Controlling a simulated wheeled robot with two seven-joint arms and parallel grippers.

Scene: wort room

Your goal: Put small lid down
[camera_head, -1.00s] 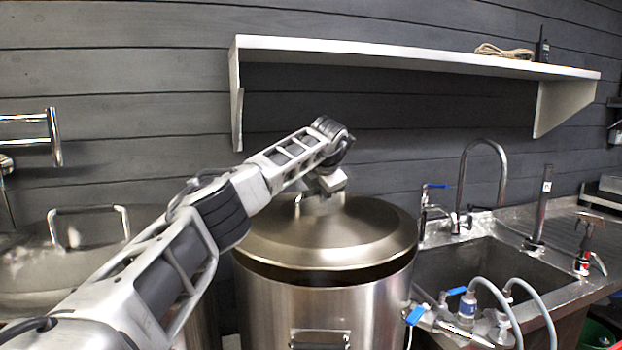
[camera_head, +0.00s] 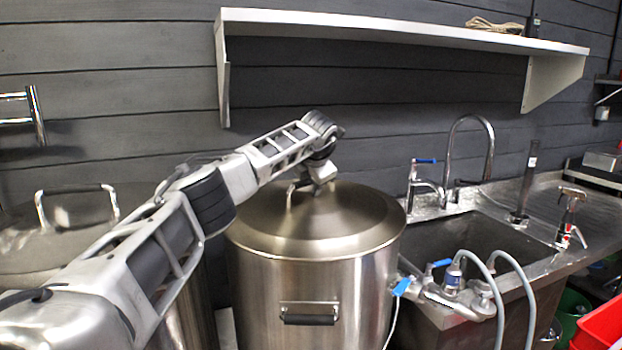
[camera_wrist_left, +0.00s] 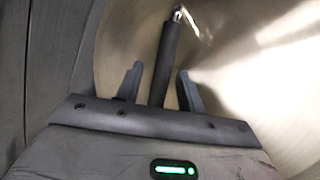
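The small round steel lid (camera_head: 335,232) sits level on the steel pot (camera_head: 362,290) in the middle of the head view, with no gap showing at the rim. Its bar handle (camera_head: 290,193) stands up on top; the handle also shows in the left wrist view (camera_wrist_left: 168,55). My left gripper (camera_head: 308,184) is at the handle, above the lid. In the left wrist view, its two fingers stand apart on either side of the dark handle grip, with gaps showing. My right gripper is not in view.
A second large lidded pot (camera_head: 75,226) stands at the left, behind my left arm. A sink (camera_head: 465,245) with a tall faucet (camera_head: 490,150) and hoses lies close on the right. A white shelf (camera_head: 400,38) hangs above. A red bin (camera_head: 600,328) is at the lower right.

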